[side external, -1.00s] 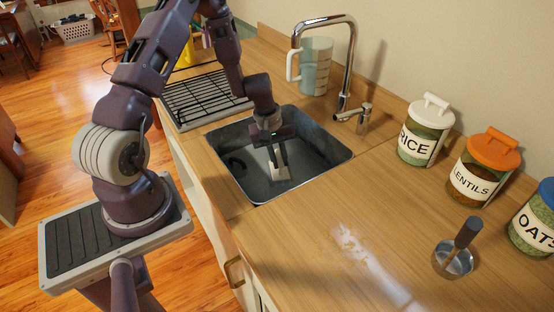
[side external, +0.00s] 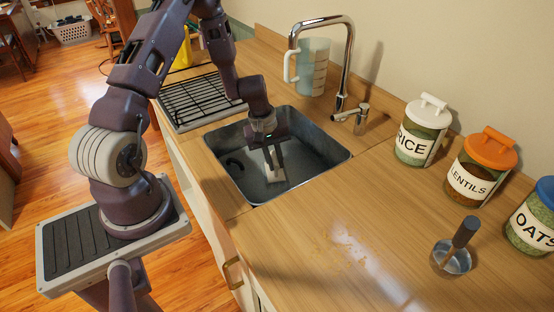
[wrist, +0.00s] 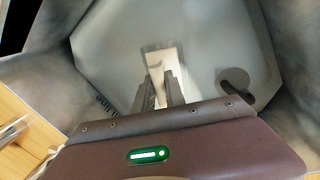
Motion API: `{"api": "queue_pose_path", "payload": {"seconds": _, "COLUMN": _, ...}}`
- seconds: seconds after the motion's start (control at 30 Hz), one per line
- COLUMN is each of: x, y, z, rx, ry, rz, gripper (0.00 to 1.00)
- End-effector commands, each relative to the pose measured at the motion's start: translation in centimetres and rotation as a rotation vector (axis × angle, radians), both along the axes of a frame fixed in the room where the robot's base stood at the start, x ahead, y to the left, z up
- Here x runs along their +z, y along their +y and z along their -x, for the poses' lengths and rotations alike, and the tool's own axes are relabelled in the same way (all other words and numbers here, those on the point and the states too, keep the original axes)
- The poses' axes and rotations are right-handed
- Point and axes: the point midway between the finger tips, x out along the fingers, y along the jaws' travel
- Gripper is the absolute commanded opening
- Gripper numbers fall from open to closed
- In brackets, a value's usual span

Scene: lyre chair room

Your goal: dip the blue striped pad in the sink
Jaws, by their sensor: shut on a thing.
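The sink (side external: 318,132) is a grey metal basin set into the wooden counter. My gripper (side external: 272,160) reaches down inside it, and its fingers are shut on a small pale pad (side external: 276,176). In the wrist view the pad (wrist: 162,58) shows as a light rectangle between and beyond the fingertips (wrist: 160,85). I cannot make out blue stripes on it. The pad is low in the basin, near the floor, but I cannot tell whether it touches the floor or any water. The fingers hide part of it.
A tall faucet (side external: 350,60) and a clear measuring jug (side external: 312,70) stand behind the sink. A black rack (side external: 200,98) lies to its left. Jars of rice (side external: 423,132), lentils (side external: 482,168) and oats (side external: 535,220) and a metal cup (side external: 452,258) stand right.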

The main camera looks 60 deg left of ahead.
Motion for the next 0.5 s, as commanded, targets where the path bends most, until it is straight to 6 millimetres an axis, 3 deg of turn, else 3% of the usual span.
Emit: {"api": "queue_pose_path", "payload": {"seconds": 0.5, "x": 4.7, "y": 0.0, "z": 0.1, "rx": 0.001, "ry": -0.002, "rz": -0.002, "gripper": 0.00}}
